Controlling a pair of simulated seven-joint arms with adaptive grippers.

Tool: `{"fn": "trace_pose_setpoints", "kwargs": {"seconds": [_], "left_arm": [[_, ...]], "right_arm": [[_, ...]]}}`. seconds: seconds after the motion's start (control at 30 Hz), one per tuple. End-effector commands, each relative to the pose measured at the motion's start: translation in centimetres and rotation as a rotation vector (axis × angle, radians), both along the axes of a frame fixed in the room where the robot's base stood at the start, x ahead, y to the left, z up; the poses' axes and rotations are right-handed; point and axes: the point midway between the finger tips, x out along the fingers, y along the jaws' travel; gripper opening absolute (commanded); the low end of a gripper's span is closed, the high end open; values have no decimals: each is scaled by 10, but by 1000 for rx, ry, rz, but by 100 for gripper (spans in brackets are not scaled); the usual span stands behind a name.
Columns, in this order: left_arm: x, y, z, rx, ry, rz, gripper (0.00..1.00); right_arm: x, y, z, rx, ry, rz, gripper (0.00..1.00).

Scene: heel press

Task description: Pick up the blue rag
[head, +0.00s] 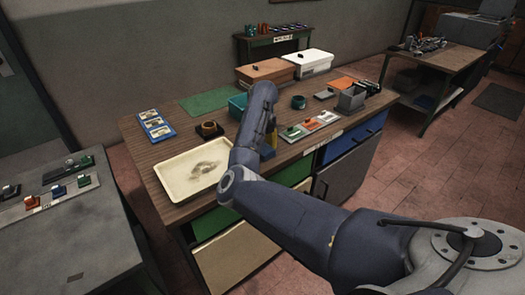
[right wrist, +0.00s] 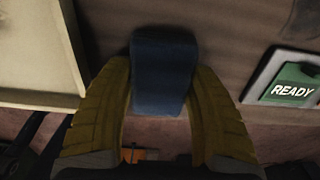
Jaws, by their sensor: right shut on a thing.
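The blue rag (right wrist: 165,75) shows in the right wrist view as a dark blue, block-like folded piece. My right gripper (right wrist: 164,95), with yellow ridged fingers, is shut on it, one finger on each side. The rag is at the wooden table's front edge, between the cream tray and the READY tile; I cannot tell whether it touches the tabletop. In the head view my own right arm mostly hides the gripper and rag. My left gripper is not in view.
The cream tray (head: 172,190) with a dark smudge lies left of my right arm. A panel (head: 312,127) with coloured tiles lies to its right. A teal bin (head: 237,105), a green mat (head: 208,101) and lidded boxes (head: 266,71) stand behind.

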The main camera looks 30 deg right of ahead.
Motion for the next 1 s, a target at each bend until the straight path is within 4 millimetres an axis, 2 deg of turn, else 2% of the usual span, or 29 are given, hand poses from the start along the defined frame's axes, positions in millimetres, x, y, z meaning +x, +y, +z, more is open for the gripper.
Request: {"fn": "trace_pose_setpoints", "kwargs": {"seconds": [0.03,0.1,0.37,0.57,0.77,1.0], "left_arm": [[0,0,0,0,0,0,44],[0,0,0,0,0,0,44],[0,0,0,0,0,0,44],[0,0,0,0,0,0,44],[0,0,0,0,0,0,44],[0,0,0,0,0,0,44]], "right_arm": [[0,0,0,0,0,0,39],[0,0,0,0,0,0,33],[0,0,1,0,0,0,32],[1,0,10,1,-3,-1,32],[1,1,36,1,-5,-2,32],[2,1,93,3,-7,0,32]]}}
